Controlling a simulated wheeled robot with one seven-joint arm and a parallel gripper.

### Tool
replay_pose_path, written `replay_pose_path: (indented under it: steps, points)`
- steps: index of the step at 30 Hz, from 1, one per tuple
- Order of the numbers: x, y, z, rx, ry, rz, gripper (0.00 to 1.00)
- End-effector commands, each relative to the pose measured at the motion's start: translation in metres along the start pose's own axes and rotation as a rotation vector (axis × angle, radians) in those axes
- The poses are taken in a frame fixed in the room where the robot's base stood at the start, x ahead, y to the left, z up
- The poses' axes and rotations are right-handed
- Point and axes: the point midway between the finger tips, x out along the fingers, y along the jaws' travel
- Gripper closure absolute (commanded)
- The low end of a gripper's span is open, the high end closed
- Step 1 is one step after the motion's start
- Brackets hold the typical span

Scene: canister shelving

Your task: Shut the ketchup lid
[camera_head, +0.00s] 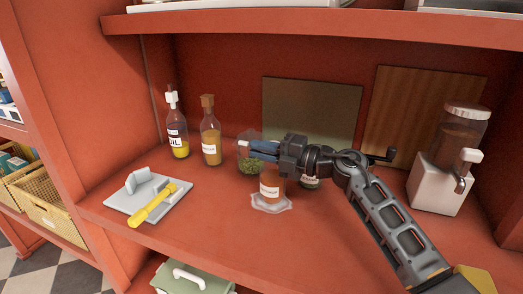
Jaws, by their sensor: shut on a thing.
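A clear jar with orange-brown contents and a white label (270,187) stands on the red shelf, on a wide clear base. I take it for the ketchup, but its label is too small to read. Its top and any lid are hidden behind my gripper. My gripper (261,148) points left above this jar. Its blue fingers are shut on a clear glass part. I cannot tell whether that part is a lid or the rim of the glass jar of green herbs (249,166) at the fingertips.
An oil bottle (176,132) and a brown-capped bottle (210,138) stand at the back left. A grey tray (118,202) with a yellow-handled tool lies front left. A labelled jar (310,183) is partly behind my arm. A dispenser (439,186) stands right.

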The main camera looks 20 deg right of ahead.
Motion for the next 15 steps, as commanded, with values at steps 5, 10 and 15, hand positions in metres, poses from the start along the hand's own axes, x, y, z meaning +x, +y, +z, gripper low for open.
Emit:
replay_pose_path:
  steps: [5,10,15]
  points:
    - [0.0,-0.0014,-0.0001,-0.002,0.0,-0.002,1.0]
    - [0.0,-0.0018,-0.0001,-0.001,0.0,-0.002,1.0]
    - [0.0,-0.0016,-0.0001,-0.001,0.0,-0.002,0.75]
